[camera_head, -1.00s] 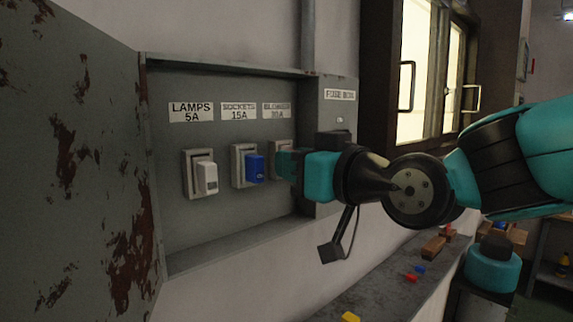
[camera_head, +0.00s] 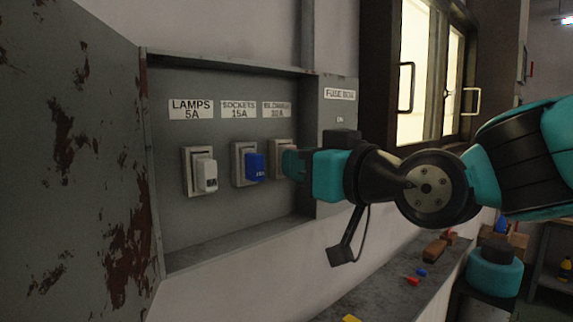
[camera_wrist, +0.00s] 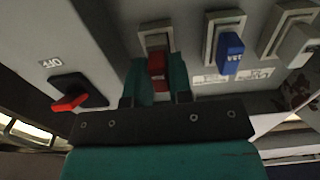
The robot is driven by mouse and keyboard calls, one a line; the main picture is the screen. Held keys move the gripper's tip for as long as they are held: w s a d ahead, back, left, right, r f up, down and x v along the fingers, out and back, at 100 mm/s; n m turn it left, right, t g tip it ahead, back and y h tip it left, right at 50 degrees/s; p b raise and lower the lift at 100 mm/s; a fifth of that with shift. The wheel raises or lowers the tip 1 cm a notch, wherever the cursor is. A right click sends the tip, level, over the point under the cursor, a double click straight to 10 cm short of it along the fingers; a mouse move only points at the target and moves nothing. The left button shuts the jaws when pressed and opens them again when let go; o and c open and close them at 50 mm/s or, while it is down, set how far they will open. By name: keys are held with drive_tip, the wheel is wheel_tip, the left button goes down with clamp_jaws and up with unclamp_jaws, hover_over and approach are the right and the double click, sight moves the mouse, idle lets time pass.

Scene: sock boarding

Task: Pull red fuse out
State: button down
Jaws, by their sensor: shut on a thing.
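The red fuse (camera_wrist: 157,68) is between the two teal fingers of my gripper (camera_wrist: 157,78) in the wrist view. My gripper is shut on it. The fuse is in front of its grey holder (camera_wrist: 155,38); I cannot tell whether it still touches it. In the head view my gripper (camera_head: 291,163) is at the rightmost holder (camera_head: 279,148), under the third label, and hides the red fuse.
A blue fuse (camera_head: 254,167) and a white fuse (camera_head: 206,175) sit in holders to the left. A red-handled switch (camera_wrist: 70,102) is on the box's side. The rusty open door (camera_head: 75,160) stands at left. A ledge (camera_head: 385,295) below holds small coloured pieces.

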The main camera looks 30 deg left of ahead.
drive_tip(key=shift+b+v, duration=1.15)
drive_tip(key=shift+v, duration=0.4)
drive_tip(key=shift+d, duration=0.1)
